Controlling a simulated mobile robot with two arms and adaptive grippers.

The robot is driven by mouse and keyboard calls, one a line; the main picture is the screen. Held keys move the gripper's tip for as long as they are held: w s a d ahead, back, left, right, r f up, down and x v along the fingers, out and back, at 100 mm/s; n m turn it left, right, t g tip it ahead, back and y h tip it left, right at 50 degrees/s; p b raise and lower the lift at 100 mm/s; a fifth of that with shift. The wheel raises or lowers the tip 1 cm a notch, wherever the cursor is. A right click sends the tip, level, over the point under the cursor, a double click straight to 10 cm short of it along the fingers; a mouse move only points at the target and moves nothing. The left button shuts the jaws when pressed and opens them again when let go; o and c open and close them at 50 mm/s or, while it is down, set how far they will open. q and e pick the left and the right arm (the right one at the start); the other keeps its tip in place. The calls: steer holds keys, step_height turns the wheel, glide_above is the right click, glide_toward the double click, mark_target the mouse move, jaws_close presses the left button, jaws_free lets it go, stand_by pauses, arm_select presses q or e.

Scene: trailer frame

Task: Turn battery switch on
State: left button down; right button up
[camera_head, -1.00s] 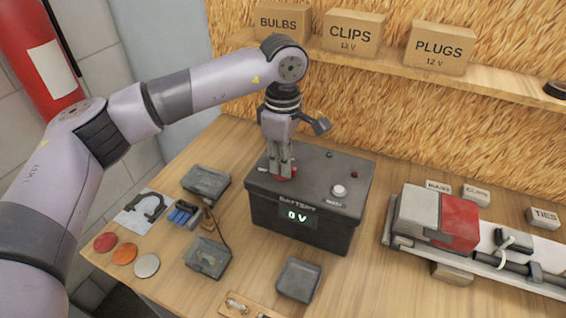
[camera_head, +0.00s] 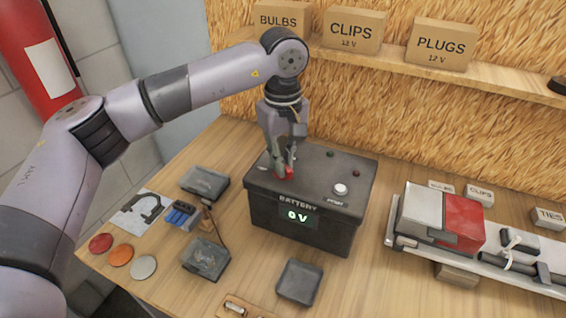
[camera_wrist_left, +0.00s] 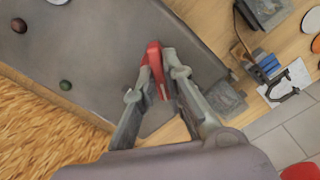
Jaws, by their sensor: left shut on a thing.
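The dark grey battery box (camera_head: 262,212) stands on the wooden bench, and its display (camera_head: 298,217) reads 0 V. The red switch (camera_head: 286,173) is on the left part of its top. My left gripper (camera_head: 282,170) points down from above and is shut on the red switch. In the left wrist view the red switch (camera_wrist_left: 154,58) sits between the fingertips of my left gripper (camera_wrist_left: 160,62). The fingers partly cover the switch, and its base is hard to see. My right gripper does not show.
A white knob (camera_head: 340,189) and small red and green lamps are on the box top. Small dark trays (camera_head: 205,182) and coloured discs (camera_head: 121,256) lie left of the box. A red and white lamp unit (camera_head: 440,217) stands to the right. A shelf with cartons (camera_head: 352,37) runs behind.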

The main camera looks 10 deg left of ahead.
arm_select(q)
steer(key=m, duration=0.3)
steer(key=shift+m+b, duration=0.4)
steer(key=shift+m, duration=0.8)
steer(key=m, duration=0.3)
steer(key=shift+m+b, duration=0.35)
steer(key=shift+m, duration=1.15)
steer(key=c, duration=1.6)
jaws_free()
